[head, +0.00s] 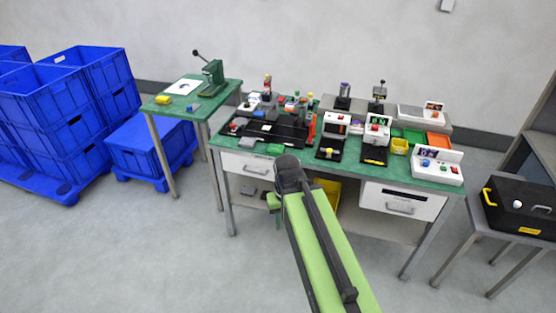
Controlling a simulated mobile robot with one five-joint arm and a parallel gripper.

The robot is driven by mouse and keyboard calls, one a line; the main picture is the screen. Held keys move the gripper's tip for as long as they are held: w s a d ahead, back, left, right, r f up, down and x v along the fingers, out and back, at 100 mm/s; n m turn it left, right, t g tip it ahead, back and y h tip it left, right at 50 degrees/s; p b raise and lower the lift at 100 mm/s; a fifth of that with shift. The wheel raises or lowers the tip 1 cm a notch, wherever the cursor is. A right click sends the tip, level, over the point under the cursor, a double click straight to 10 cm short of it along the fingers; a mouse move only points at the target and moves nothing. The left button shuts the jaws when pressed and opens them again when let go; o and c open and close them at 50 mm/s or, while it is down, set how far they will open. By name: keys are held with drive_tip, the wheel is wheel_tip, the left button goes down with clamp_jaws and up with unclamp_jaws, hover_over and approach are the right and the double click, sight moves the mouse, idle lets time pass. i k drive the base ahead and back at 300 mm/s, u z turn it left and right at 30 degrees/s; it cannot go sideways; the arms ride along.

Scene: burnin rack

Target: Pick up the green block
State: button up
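A small green block-like piece (275,148) lies on the green-topped workbench (228,140), near its front edge and beside a black fixture. It is close in colour to the bench top, so its outline is hard to make out. My green and dark grey arm rises from the bottom of the head view, and its dark joint shows in front of the bench, just below that piece. A small green part shows left of the arm, probably mine. My gripper's fingers cannot be made out, and the arm hides part of the bench front.
The bench holds several fixtures, a yellow bin (399,146), a green tray (413,135) and an orange tray (438,141). A side table (222,92) with a green press (213,78) stands left. Blue crates (75,125) stack far left. A black case (520,205) sits right. Floor in front is clear.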

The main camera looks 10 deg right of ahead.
sight(275, 149)
drive_tip(key=z, duration=0.75)
drive_tip(key=k, duration=0.15)
drive_tip(key=u, duration=1.75)
drive_tip(key=i, duration=2.6)
drive_tip(key=z, duration=0.8)
